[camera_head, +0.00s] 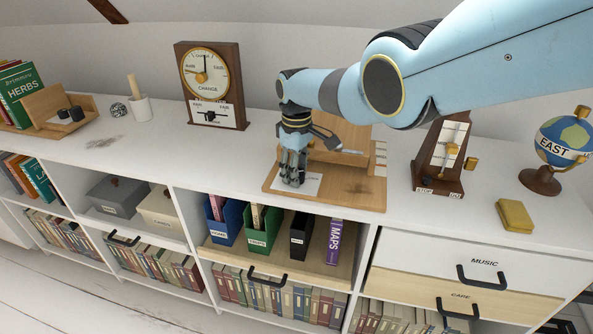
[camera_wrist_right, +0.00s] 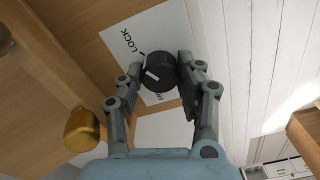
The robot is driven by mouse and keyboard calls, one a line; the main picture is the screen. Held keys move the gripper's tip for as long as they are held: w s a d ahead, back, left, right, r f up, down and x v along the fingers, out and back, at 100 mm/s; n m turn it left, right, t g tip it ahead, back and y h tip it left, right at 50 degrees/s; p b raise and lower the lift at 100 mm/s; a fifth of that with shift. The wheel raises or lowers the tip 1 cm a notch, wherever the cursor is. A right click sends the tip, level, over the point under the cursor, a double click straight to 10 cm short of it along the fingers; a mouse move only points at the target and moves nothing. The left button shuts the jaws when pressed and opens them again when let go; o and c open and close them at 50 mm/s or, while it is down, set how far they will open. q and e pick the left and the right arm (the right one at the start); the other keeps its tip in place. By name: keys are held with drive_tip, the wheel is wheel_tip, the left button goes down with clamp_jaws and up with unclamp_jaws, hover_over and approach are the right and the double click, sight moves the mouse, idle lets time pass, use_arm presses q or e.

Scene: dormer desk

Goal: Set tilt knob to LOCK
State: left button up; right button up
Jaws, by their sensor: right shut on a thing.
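My right gripper (camera_head: 293,178) points down at the left part of a wooden stand (camera_head: 345,192) on the white cabinet top. The right wrist view shows its fingers (camera_wrist_right: 155,82) closed around the dark round tilt knob (camera_wrist_right: 162,68). The knob sits on a white label plate (camera_wrist_right: 125,42) with LOCK printed at its upper left. A second word, partly hidden, begins near the knob's lower edge. A short white pointer mark on the knob lies on its lower left side, away from the word LOCK. The knob is hidden in the head view. My left gripper is not in view.
A brass knob (camera_wrist_right: 82,130) shows beside the fingers in the wrist view. A dark wooden metronome-like device (camera_head: 440,160), a yellow block (camera_head: 514,216) and a globe (camera_head: 563,140) stand right of the stand. A clock-like weather dial (camera_head: 207,75) stands left.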

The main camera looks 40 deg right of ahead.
idle(0.3)
drive_tip(key=o, duration=1.1)
drive_tip(key=shift+o, duration=0.2)
